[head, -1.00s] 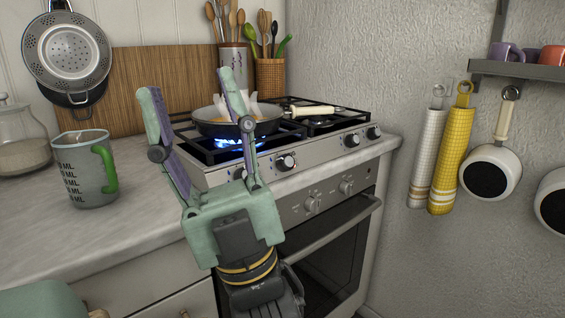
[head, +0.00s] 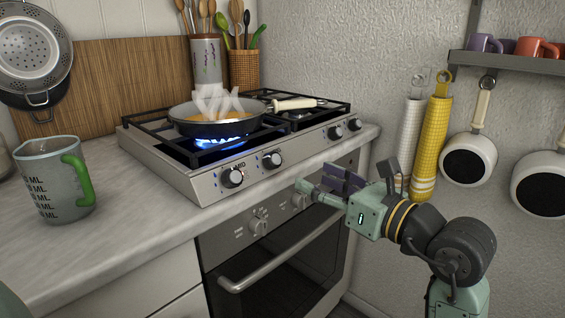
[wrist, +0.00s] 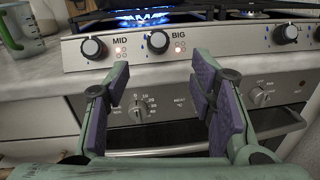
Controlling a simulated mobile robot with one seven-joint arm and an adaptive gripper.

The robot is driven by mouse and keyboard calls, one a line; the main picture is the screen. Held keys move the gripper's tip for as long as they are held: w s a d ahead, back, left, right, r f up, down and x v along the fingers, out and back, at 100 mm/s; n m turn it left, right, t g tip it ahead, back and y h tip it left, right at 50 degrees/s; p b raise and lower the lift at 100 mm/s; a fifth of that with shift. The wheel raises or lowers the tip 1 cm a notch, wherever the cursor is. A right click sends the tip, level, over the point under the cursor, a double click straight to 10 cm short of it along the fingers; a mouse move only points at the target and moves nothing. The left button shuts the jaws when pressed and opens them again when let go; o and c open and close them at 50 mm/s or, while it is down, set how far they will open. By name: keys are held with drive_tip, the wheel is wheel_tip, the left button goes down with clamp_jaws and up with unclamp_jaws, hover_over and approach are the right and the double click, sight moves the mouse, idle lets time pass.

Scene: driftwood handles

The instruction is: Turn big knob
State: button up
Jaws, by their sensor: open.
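The stove's front panel carries a row of black-and-silver knobs. In the wrist view the knob beside the label BIG (wrist: 158,41) is the second from the left; it also shows in the head view (head: 272,160). The knob beside the label MID (wrist: 92,47) is to its left. My gripper (head: 323,180) is in front of the stove, right of and lower than the BIG knob in the head view. Its fingers are apart and empty. In the wrist view the BIG knob appears beyond the gap between the fingertips (wrist: 160,65), not touched.
A steaming pan (head: 215,118) sits over a lit blue flame (head: 222,141), its handle pointing right. Oven knobs (head: 258,226) and the oven handle (head: 270,268) are below the panel. A measuring cup (head: 45,180) stands on the left counter. A wall is at right.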

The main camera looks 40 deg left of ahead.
sight(278, 162)
drive_tip(key=a, duration=0.3)
drive_tip(key=w+a+p, duration=0.1)
drive_tip(key=a, duration=0.6)
drive_tip(key=shift+w+a, duration=0.1)
drive_tip(key=shift+w, duration=0.15)
drive_tip(key=shift+c, duration=0.2)
drive_tip(key=c, duration=1.1)
